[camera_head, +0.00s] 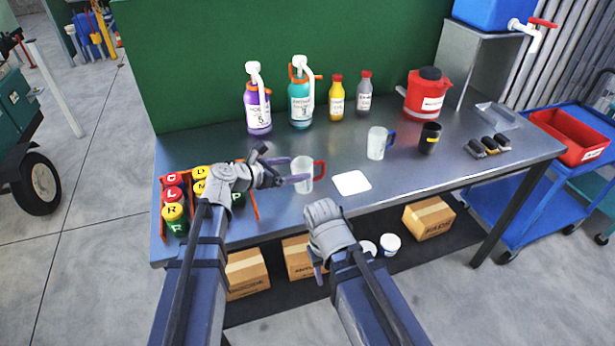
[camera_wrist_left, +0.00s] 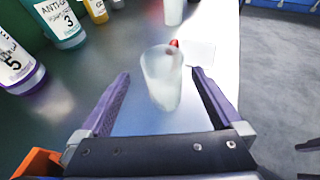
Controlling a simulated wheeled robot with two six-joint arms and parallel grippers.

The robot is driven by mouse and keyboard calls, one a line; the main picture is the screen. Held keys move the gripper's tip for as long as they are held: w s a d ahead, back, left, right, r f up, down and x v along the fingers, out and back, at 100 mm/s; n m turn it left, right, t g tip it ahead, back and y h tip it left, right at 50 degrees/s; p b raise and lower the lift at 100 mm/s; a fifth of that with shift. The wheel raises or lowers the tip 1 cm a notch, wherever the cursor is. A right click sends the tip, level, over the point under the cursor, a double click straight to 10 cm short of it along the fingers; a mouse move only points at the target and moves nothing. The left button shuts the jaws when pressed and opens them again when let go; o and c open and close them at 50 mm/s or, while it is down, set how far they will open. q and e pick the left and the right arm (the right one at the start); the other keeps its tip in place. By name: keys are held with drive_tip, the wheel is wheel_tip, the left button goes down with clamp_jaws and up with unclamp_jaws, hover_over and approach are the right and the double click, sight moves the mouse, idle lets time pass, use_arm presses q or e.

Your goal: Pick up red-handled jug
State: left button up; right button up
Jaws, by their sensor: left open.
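The red-handled jug (camera_head: 302,176) is a clear, whitish jug standing upright on the grey metal table, its red handle on the right. My left gripper (camera_head: 284,167) is open just to its left. In the left wrist view the jug (camera_wrist_left: 161,85) shows between the spread purple fingers of my left gripper (camera_wrist_left: 161,76), with the handle partly hidden behind it. I see no finger clearly touching it. My right gripper (camera_head: 318,270) hangs low in front of the table edge, mostly hidden by its wrist; its jaw state is unclear.
A white square pad (camera_head: 351,183) lies right of the jug. A blue-handled jug (camera_head: 376,145) and a black cup (camera_head: 430,138) stand farther right. A rack of coloured cans (camera_head: 172,194) is at the left. Several bottles (camera_head: 301,98) and a red container (camera_head: 425,96) line the back.

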use_arm(q)
drive_tip(key=b+x, duration=0.1)
drive_tip(key=x, duration=0.3)
drive_tip(key=shift+d+f+b, duration=0.1)
drive_tip(key=shift+d+b, duration=0.2)
drive_tip(key=shift+w+d, duration=0.15)
drive_tip(key=shift+d, duration=0.15)
drive_tip(key=shift+c, duration=0.4)
drive_tip(key=c, duration=1.4)
